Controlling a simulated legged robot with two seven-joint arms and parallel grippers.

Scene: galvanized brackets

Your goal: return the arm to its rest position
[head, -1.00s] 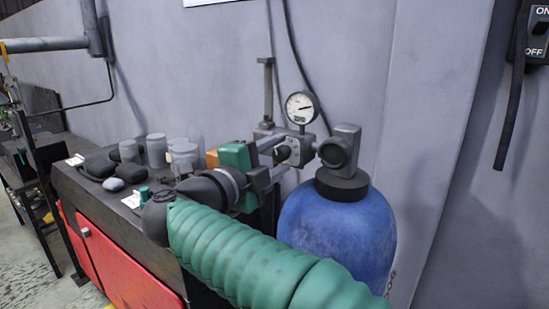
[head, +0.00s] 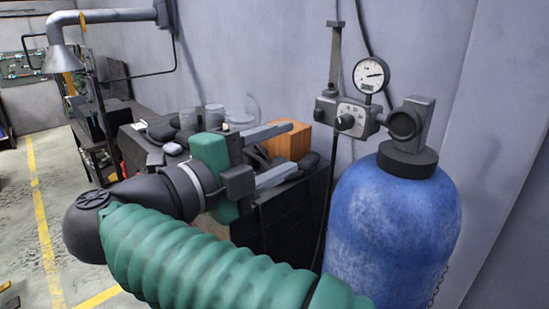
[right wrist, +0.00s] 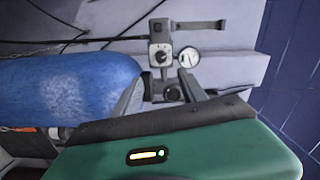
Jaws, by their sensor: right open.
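My right arm in its green ribbed sleeve (head: 190,255) reaches in from the bottom of the head view and bends at a dark elbow-like joint. My right gripper (head: 293,147) has a green body and two grey fingers spread apart, with nothing between them. In the head view it is in front of the workbench, left of the blue cylinder (head: 393,230). In the right wrist view the open fingers of the gripper (right wrist: 165,70) point toward the regulator, which shows behind them. My left gripper is in neither current view.
A regulator (head: 347,118) with a round gauge (head: 371,75) is on the wall beside the cylinder. An orange-brown box (head: 288,141), dark pieces and grey jars (head: 214,116) stand on the bench. A metal duct (head: 115,16) is at upper left.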

